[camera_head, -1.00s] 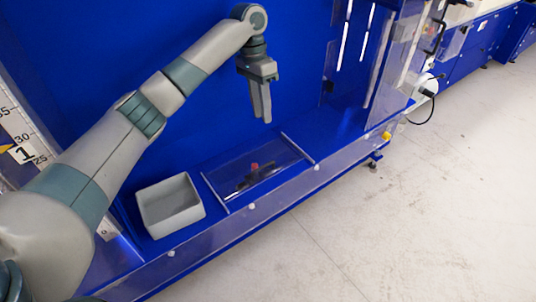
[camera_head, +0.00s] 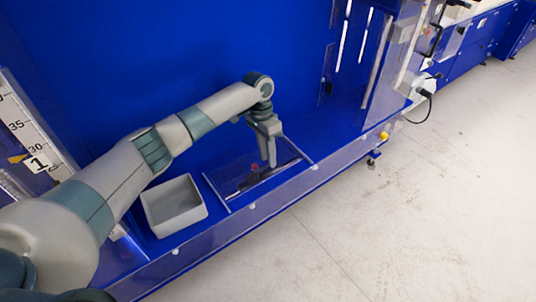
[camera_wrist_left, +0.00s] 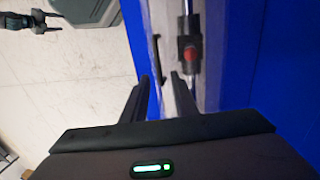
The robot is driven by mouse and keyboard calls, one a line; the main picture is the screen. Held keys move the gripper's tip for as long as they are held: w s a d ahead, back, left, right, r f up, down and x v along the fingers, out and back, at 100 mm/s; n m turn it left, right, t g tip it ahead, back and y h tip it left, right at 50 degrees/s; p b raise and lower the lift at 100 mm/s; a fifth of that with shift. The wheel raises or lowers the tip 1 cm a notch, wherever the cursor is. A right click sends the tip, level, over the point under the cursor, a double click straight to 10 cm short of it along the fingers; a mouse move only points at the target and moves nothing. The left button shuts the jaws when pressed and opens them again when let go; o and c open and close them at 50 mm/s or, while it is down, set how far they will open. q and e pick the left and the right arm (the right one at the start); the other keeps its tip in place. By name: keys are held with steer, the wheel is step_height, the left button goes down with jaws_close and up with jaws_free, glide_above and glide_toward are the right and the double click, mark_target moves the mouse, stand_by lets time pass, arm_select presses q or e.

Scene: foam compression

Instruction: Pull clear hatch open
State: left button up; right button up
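The clear hatch (camera_head: 222,178) is a transparent panel lying over the blue ledge, with light strips at its sides. A dark handle and a red knob (camera_head: 254,167) show at its middle. My left gripper (camera_head: 269,163) points down just right of the knob. In the left wrist view its two fingers (camera_wrist_left: 160,85) are apart with nothing seen between their tips. A black bar handle (camera_wrist_left: 157,60) lies just beyond them, and the red knob (camera_wrist_left: 191,53) is to its right. Whether the fingers touch the hatch cannot be told. A small dark pronged part at upper left may be my right gripper (camera_wrist_left: 45,21).
A grey open bin (camera_head: 174,207) stands on the ledge left of the hatch. A tall blue wall (camera_head: 170,60) rises behind. Clear upright panels and a yellow-topped button (camera_head: 384,135) are to the right. The pale floor in front is free.

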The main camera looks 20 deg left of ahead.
arm_select(q)
steer(key=shift+d+f, duration=0.1)
steer(key=shift+f, duration=0.3)
jaws_close()
stand_by(1.3)
